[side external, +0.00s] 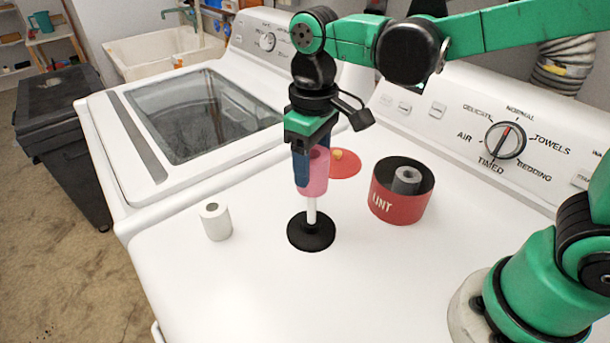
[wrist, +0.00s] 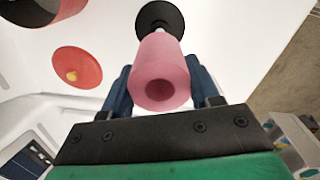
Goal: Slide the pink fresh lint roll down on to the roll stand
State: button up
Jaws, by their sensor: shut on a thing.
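The pink lint roll (side external: 318,178) is held upright between the blue fingers of my gripper (side external: 312,170), which is shut on it. In the wrist view the pink roll (wrist: 161,72) sits between the two fingers, its open end facing the camera. The roll stand has a round black base (side external: 311,238) and a white post (side external: 311,210). The roll is directly over the post, and its lower end is well above the base. The top of the post is hidden, so I cannot tell how far it is inside the roll. The black base (wrist: 160,17) also shows beyond the roll.
A red bin marked LINT (side external: 398,203) with a grey roll (side external: 406,180) inside stands to the right. A red lid (side external: 345,165) with a yellow knob lies behind. A white roll (side external: 215,221) stands to the left. The white dryer top in front is clear.

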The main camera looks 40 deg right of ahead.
aim_at(312, 185)
jog(key=shift+f, duration=2.2)
dwell(1.5)
jog(key=o, duration=1.3)
jog(key=shift+o, duration=0.2)
jog(key=shift+d+r, duration=0.1)
jog(key=shift+r, duration=2.65)
jog(key=s+d+m+t, duration=0.3)
jog(key=d+t, duration=0.4)
jog(key=d, duration=0.1)
jog(key=shift+s+m, duration=0.4)
jog(key=shift+d, duration=0.1)
